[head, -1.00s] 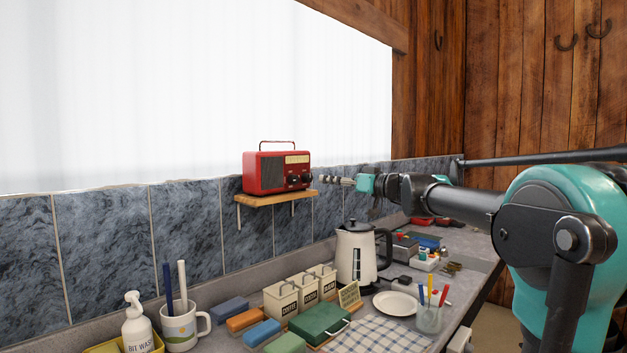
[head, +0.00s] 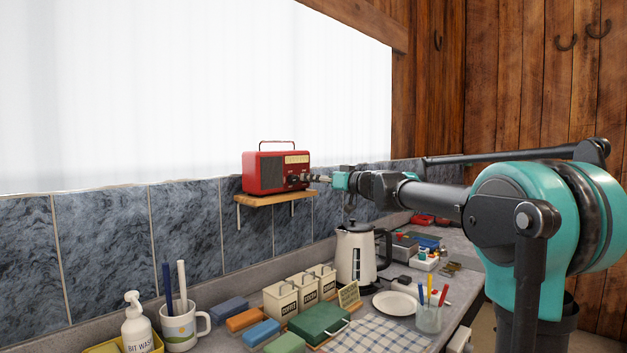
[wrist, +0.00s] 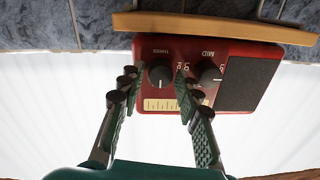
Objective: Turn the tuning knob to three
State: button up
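The red radio (head: 270,172) stands on a small wooden shelf (head: 250,201) against the tiled wall. The wrist view shows the radio (wrist: 248,50) upside down, with two dark round knobs and a pale dial (wrist: 160,105). My gripper (wrist: 155,77) is open, its fingertips on either side of the left knob (wrist: 159,75). The other knob (wrist: 209,77) sits just right of the right fingertip. In the head view my gripper (head: 318,179) is at the radio's front.
The shelf also crosses the wrist view (wrist: 210,25), close to the fingertips. Below the shelf, a white kettle (head: 355,255), canisters (head: 282,300), a mug (head: 180,328) and a plate (head: 395,303) crowd the counter. The air around the radio is clear.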

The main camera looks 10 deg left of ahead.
grip_shut()
jog(key=shift+m, duration=0.3)
jog(key=shift+s+a+f+n+t+h, duration=0.1)
jog(key=shift+n+t+h, duration=0.25)
jog(key=shift+n, duration=8.55)
jog(key=shift+s+f+n+t+h, duration=0.1)
jog(key=shift+n+t+h, duration=0.2)
jog(key=shift+n, duration=8.6)
jog(key=shift+o, duration=2.2)
grip_release()
